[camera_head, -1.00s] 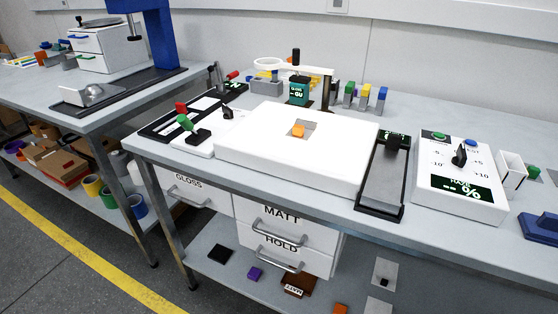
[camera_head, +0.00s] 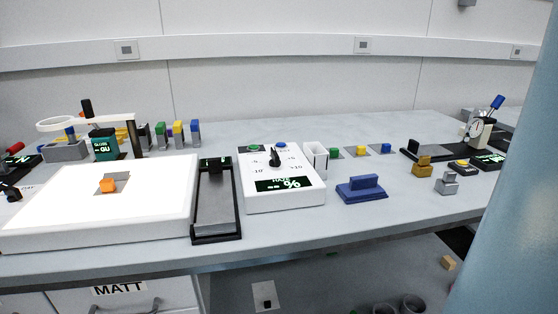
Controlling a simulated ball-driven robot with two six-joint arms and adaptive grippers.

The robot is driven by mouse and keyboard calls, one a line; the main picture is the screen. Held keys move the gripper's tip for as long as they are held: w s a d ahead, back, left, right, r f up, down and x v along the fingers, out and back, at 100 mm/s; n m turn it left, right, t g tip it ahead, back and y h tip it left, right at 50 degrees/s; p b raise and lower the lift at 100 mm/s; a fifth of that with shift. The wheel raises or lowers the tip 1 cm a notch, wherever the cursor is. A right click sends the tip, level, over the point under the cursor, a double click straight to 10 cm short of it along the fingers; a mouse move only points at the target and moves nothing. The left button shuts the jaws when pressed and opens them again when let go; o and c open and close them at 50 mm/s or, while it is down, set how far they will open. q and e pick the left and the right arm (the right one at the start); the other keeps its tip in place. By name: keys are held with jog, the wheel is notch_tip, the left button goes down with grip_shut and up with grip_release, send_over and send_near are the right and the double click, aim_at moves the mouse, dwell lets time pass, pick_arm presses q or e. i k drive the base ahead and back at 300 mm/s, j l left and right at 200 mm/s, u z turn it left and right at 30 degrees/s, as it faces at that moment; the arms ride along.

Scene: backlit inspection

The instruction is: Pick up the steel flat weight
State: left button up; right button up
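A small silver-grey weight (camera_head: 446,184) with a flat base and a raised grip stands on the bench at the right, near the front edge. It looks like the steel flat weight. A similar brass-coloured weight (camera_head: 422,168) stands just behind it to the left. Neither of my grippers is in view, and nothing touches the grey weight.
A blue block with an upright handle (camera_head: 361,190) stands left of the weights. A white haze meter (camera_head: 281,187) and a bright light panel (camera_head: 140,205) lie farther left. A large pale blue surface blocks the right edge.

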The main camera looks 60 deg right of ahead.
aim_at(448, 185)
jog(key=z, duration=2.9)
